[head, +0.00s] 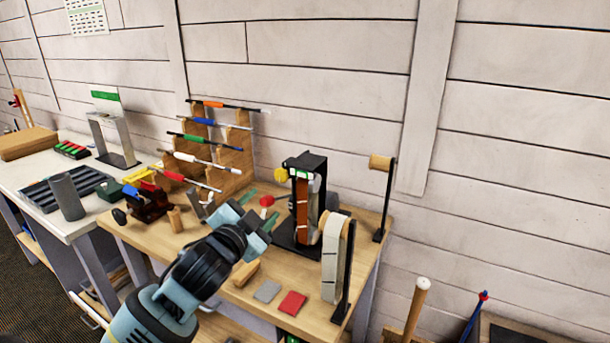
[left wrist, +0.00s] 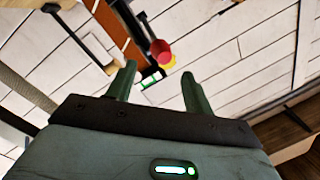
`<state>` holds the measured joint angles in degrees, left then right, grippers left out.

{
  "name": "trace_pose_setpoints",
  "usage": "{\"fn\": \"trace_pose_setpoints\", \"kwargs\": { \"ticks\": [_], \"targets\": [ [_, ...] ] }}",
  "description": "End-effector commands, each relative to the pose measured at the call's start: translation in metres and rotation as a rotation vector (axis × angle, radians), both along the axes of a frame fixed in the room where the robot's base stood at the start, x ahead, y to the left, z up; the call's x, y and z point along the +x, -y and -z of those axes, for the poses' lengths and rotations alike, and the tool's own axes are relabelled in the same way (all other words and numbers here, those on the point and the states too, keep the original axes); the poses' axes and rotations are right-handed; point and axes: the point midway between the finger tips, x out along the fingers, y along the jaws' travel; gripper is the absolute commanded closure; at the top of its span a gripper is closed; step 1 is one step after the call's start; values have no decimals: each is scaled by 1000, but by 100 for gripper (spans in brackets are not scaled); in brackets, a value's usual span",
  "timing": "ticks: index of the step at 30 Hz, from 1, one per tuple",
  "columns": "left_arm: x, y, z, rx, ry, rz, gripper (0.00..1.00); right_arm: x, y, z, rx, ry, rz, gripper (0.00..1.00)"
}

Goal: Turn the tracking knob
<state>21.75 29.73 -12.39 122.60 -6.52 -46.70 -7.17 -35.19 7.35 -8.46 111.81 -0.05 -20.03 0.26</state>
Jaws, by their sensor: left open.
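The belt sander (head: 308,200) is a black upright machine with a brown belt, standing on the wooden bench. A yellow knob (head: 281,174) sticks out at its upper left side, and a red knob (head: 267,200) shows lower down. My left gripper (head: 262,209) is open and empty, left of the sander. In the left wrist view its fingers (left wrist: 158,73) point towards the knobs, with nothing between them. My right gripper is out of view.
A wooden rack (head: 235,160) with several coloured-grip clubs stands behind left. Grey (head: 267,291) and red (head: 292,303) pads lie in front.

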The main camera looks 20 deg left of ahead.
Motion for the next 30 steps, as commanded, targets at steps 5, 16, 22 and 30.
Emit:
{"fn": "trace_pose_setpoints", "kwargs": {
  "ticks": [5, 16, 22, 30],
  "targets": [
    [3, -4, -20, 24, 31, -11, 48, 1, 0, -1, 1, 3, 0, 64],
    [19, -4, -21, 22, 31, -11, 48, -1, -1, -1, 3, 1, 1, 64],
    [48, -5, -21, 22, 30, -12, 48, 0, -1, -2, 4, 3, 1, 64],
    [75, -5, -21, 21, 30, -11, 48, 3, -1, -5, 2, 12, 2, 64]
  ]
}}
